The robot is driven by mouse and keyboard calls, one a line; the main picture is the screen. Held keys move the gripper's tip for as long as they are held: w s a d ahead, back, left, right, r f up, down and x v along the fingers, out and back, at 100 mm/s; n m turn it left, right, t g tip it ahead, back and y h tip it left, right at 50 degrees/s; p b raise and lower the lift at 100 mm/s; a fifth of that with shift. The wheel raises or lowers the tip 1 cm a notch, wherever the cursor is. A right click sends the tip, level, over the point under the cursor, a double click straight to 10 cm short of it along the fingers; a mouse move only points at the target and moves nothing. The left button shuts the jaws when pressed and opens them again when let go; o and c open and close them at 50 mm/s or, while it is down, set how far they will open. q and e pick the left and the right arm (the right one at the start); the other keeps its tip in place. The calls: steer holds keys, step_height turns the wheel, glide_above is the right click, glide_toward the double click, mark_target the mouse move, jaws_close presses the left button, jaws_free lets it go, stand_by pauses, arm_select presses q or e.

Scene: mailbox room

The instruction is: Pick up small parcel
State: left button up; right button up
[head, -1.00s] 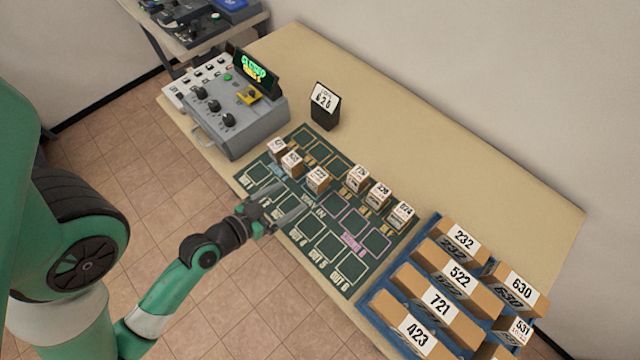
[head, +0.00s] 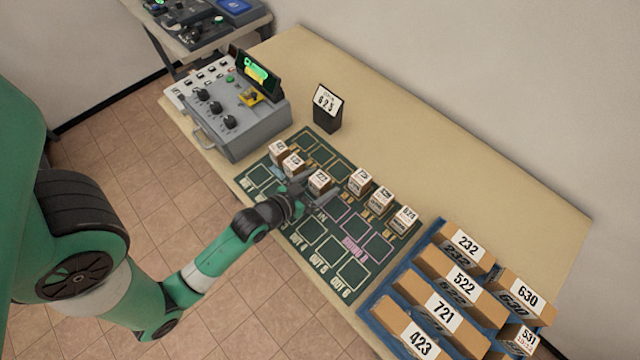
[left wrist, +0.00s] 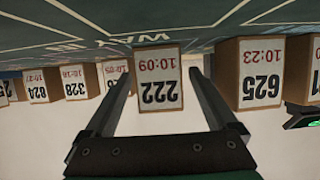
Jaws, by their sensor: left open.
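Several small box parcels with white number labels stand in two groups on the dark green mat (head: 330,262). The parcel labelled 222 (head: 319,181) is nearest my left gripper (head: 318,194). In the left wrist view the same parcel (left wrist: 159,80) appears upside down, framed between the two open fingers. I cannot tell whether the fingertips reach around it; no finger visibly touches it. Parcel 625 (left wrist: 262,75) stands to its right in that view, with parcels 328 (left wrist: 77,83) and 824 (left wrist: 40,86) to its left. My right gripper is out of view.
A blue rack (head: 372,300) of larger numbered cartons stands at the lower right of the table. A grey control console (head: 235,122) is at the back left. A small black number stand (head: 327,108) stands behind the mat. The table's right back area is clear.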

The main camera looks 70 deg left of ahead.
mark_target(320, 179)
arm_select(q)
jaws_close()
stand_by(0.5)
steer(key=shift+r+p, duration=0.35)
steer(key=shift+r, duration=0.2)
step_height(320, 179, up, 3)
steer(key=shift+d+f+p, duration=0.1)
steer(key=shift+f+p, duration=0.05)
steer(key=shift+p, duration=0.5)
steer(key=d+r+p, duration=0.9)
steer(key=d+p, duration=0.4)
steer(key=p, duration=0.3)
steer(key=shift+s+d, duration=0.15)
steer(key=shift+d, duration=0.25)
